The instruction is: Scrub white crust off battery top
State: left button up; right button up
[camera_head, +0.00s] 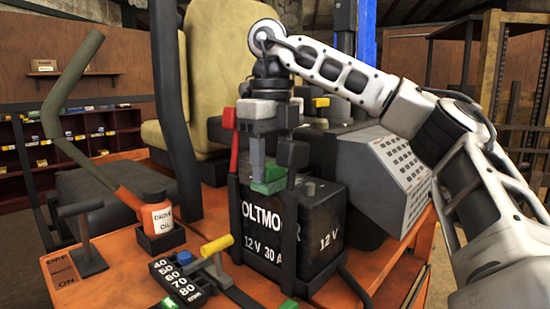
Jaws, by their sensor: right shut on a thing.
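The black battery (318,240) stands upright on the orange mower deck, with white lettering and "12 V" on its sides. My right gripper (273,168) reaches down from above to the battery's top. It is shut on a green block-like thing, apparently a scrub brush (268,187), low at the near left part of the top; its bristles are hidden. A small grey post (310,188) shows at the top's right. I cannot make out any white crust; the gripper and brush hide part of the top. My left gripper is out of view.
A red upright piece (230,140) stands close left of the gripper. An orange-red bottle (157,214), a yellow-handled lever (217,245) and a numbered black panel (180,281) lie to the left. A grey perforated housing (395,170) is at right; the tan seat (215,75) is behind.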

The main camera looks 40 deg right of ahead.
jog(key=shift+w+d+p, duration=0.15)
jog(key=shift+d+p, duration=0.3)
jog(key=shift+d, duration=0.35)
jog(key=shift+d+f, duration=0.1)
jog(key=shift+d, duration=0.75)
jog(key=shift+w+d, duration=0.15)
jog(key=shift+d, duration=1.6)
jog(key=shift+d+r, duration=0.35)
jog(key=shift+r, duration=0.3)
jog(key=shift+a+f, duration=0.2)
jog(key=shift+a, duration=1.65)
jog(key=shift+s+a+f, duration=0.15)
jog(key=shift+a, duration=0.8)
jog(key=shift+s+a+f, duration=0.1)
jog(key=shift+a, duration=0.8)
